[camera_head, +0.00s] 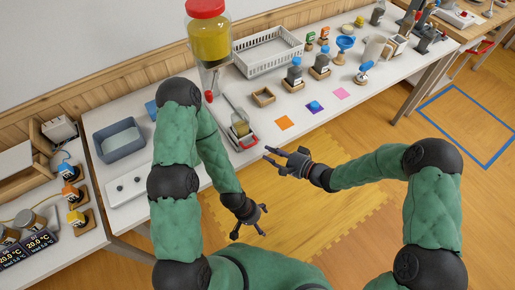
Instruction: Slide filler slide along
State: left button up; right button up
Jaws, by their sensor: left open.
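A large clear dispenser jar (209,40) with a red lid and yellow contents stands at the back of the white table, with a red tap (209,96) low on it. In front of it is what looks like the filler slide (246,142), a narrow grey and red piece at the table's front edge. A small jar with yellowish contents (240,129) stands on it. My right gripper (268,154) is just right of the slide, apart from it; its finger gap is unclear. My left gripper (251,226) is open and empty, lower down over the floor.
A blue-grey tub (118,143) is on the left. A white basket (268,53), a small wooden tray (263,97), and bottles (294,75) stand behind. A side table with several jars is at far left.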

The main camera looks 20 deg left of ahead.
aim_at(257, 151)
jog(key=b+x, duration=0.1)
jog(key=x, duration=0.5)
jog(key=shift+w+a+f, duration=0.1)
jog(key=shift+w+a, duration=0.05)
jog(key=shift+a, duration=0.1)
grip_shut()
